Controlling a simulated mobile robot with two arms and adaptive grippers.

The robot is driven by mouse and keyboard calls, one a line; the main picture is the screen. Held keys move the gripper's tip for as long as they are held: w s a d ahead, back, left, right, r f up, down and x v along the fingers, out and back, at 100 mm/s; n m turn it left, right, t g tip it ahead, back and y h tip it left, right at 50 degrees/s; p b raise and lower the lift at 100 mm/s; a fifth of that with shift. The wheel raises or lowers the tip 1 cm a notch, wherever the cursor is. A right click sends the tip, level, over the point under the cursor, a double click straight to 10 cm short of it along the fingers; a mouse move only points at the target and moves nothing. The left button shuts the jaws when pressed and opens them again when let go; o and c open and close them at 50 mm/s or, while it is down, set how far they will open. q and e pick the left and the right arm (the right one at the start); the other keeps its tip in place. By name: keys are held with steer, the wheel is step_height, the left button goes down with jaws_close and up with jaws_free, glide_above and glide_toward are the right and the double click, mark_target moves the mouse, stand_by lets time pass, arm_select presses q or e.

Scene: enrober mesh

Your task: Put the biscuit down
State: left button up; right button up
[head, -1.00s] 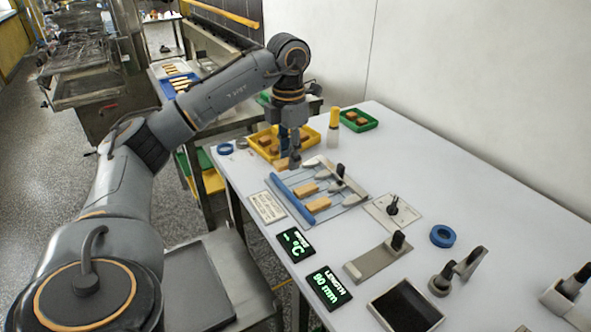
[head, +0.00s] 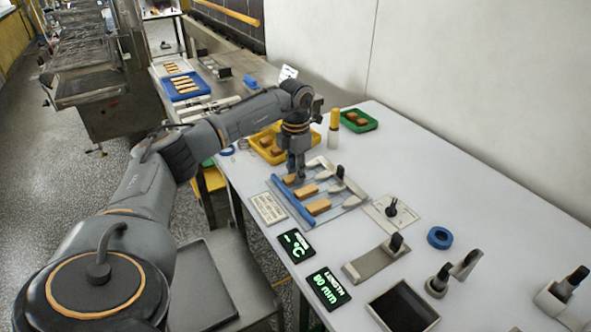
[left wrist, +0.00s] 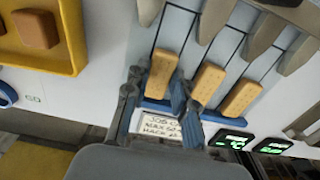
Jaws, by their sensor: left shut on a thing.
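The tan biscuit (left wrist: 161,72) is between the fingers of my left gripper (left wrist: 158,88), which is shut on it. In the head view my left gripper (head: 296,176) points down at the far lane of the grey laned board (head: 349,199), and only part of the biscuit (head: 290,179) shows. The biscuit lies along that lane, its near end close to the blue stop bar (head: 293,202). I cannot tell if it bears fully on the board. Two more biscuits (head: 305,191) (head: 318,206) lie in the neighbouring lanes. My right gripper is not in view.
A yellow tray (head: 275,158) with biscuits stands just behind the board, and a green tray (head: 368,126) farther back. A yellow-capped bottle (head: 334,128) stands between.

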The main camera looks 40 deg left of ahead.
arm_select(q)
steer(key=o, duration=0.9)
steer(key=shift+f, duration=0.1)
steer(key=shift+c, duration=0.2)
step_height(320, 180, up, 12)
steer(key=b, duration=0.1)
steer(key=shift+r, duration=0.2)
